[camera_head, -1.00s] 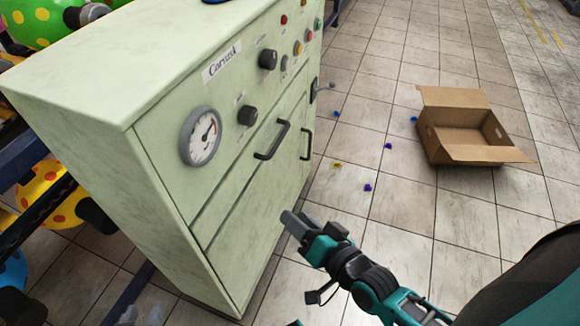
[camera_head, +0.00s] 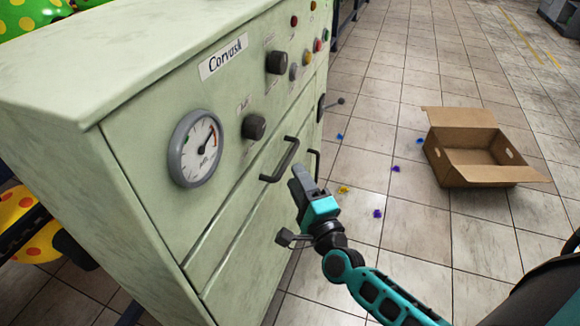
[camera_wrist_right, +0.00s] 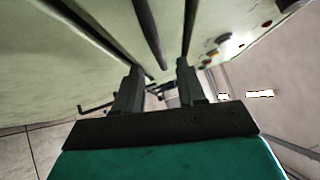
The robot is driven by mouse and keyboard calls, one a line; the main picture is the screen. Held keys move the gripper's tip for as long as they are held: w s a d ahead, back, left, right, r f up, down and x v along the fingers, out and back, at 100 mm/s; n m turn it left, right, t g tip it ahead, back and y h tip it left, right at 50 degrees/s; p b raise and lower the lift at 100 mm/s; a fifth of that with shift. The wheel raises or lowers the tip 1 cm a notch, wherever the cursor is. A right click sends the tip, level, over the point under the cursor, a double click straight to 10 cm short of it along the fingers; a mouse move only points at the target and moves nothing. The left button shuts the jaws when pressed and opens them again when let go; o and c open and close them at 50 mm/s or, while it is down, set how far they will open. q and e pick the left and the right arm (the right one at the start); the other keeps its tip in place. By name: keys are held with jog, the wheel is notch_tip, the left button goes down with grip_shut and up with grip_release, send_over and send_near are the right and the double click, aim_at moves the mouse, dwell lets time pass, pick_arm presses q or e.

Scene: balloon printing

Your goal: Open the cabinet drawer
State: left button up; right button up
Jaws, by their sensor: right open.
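The pale green cabinet (camera_head: 150,150) fills the left of the head view. Its drawer front carries a dark bar handle (camera_head: 284,160), and the drawer looks closed. My right gripper (camera_head: 302,180) is just right of and below this handle, its fingers pointing at the cabinet front. In the right wrist view the gripper (camera_wrist_right: 158,85) is open, with a dark bar (camera_wrist_right: 149,35), apparently the handle, lined up between its fingers. I cannot tell whether the fingers touch it. My left gripper is not in view.
A gauge (camera_head: 195,148), black knobs (camera_head: 254,127) and a side lever (camera_head: 332,104) stick out from the cabinet. A second handle (camera_head: 315,163) is partly hidden. An open cardboard box (camera_head: 480,160) and small coloured bits lie on the tiled floor, which is otherwise clear.

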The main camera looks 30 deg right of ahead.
jog(key=w, duration=0.5)
jog(key=shift+d+r, duration=0.15)
jog(key=shift+r, duration=0.15)
grip_shut()
